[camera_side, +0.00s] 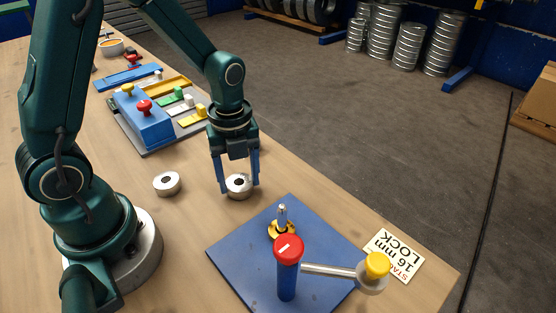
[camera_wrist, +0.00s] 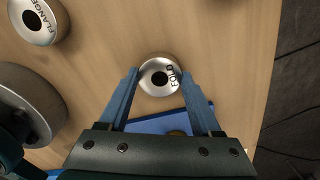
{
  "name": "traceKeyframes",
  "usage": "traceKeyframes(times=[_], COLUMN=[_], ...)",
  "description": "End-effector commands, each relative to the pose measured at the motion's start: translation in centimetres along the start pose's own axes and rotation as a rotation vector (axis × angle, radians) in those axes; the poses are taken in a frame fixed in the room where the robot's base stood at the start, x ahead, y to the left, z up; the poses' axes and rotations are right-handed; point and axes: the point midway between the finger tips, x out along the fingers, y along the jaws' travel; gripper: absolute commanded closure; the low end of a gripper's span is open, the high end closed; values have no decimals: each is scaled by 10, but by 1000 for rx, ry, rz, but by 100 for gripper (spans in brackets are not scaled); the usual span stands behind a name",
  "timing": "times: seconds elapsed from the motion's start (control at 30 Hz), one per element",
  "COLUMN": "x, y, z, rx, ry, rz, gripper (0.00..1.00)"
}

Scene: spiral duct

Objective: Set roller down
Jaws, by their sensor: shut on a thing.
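A silver roller with a dark centre hole (camera_side: 238,193) sits between the two blue fingers of my gripper (camera_side: 239,186), at or just above the wooden table. In the wrist view the same roller (camera_wrist: 151,86) carries the word FOLD, and my gripper's fingertips (camera_wrist: 160,74) are at its two sides. My gripper is shut on it. A second silver roller (camera_side: 167,188) lies on the table to the left; in the wrist view it (camera_wrist: 29,31) reads FLANGE. I cannot tell whether the held roller touches the table.
A blue plate (camera_side: 236,252) in front holds an upright pin on a brass base (camera_side: 282,228), a red-topped post (camera_side: 287,275) and a yellow-knobbed arm (camera_side: 377,265). A card (camera_side: 393,256) lies right of it. A tray with coloured blocks (camera_side: 148,120) stands behind.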

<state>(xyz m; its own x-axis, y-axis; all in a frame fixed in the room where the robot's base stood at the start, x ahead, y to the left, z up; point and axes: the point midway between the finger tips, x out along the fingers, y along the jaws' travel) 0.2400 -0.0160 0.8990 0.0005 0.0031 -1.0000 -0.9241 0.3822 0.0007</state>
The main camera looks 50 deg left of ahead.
Motion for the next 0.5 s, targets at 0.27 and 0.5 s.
traceKeyframes(times=[0.27,0.5], x=[2,1], y=[0,0], z=[0,0], rx=[0,0], ry=[0,0], rz=[0,0], gripper=[5,5])
